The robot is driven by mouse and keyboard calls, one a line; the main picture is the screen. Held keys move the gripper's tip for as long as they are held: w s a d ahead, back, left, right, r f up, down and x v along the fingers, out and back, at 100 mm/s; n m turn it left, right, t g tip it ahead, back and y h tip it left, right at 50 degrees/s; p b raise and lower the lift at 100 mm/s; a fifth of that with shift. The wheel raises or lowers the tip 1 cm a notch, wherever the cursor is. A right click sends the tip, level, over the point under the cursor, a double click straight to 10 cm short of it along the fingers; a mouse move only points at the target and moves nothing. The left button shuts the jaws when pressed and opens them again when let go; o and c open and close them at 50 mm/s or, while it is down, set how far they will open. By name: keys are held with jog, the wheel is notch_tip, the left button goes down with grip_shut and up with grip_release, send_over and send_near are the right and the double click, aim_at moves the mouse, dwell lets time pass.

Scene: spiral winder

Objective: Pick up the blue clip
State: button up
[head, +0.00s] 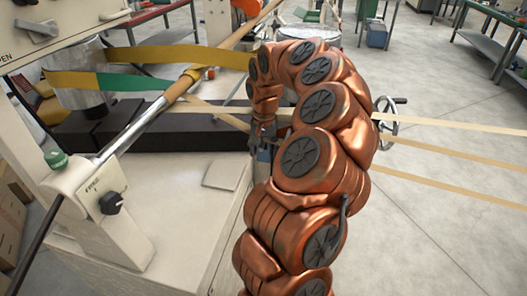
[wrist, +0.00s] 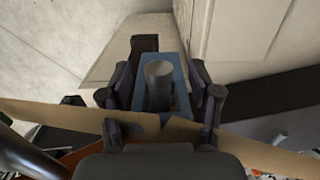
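In the head view, a small part of the clip (head: 265,154) shows just below my gripper (head: 263,131), beside the copper arm. The rest is hidden by the arm and gripper.
A tan strip (wrist: 60,117) crosses close in front of the fingers. The pale machine base (head: 165,200) stands left of my arm, with a dark block (head: 150,130) on it. Several tan strips (head: 460,155) run right. A hand wheel (head: 386,112) stands behind my arm.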

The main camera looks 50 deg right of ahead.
jog(key=c, duration=0.9)
jog(key=shift+r+b, duration=0.1)
jog(key=shift+b, duration=0.25)
jog(key=shift+a+r, duration=0.1)
jog(key=shift+r, duration=0.05)
jog(key=shift+s+a+r+b, duration=0.2)
jog(key=shift+s+a+b, duration=0.95)
jog(key=shift+a, duration=1.5)
jog(key=shift+s+a+r+b, duration=0.2)
jog(key=shift+s+a+b, duration=0.35)
jog(key=shift+s+a, duration=1.55)
jog(key=shift+s+a+r+b, duration=0.2)
jog(key=shift+s+a+b, duration=0.7)
jog(key=shift+a, duration=2.25)
jog(key=shift+a, duration=0.1)
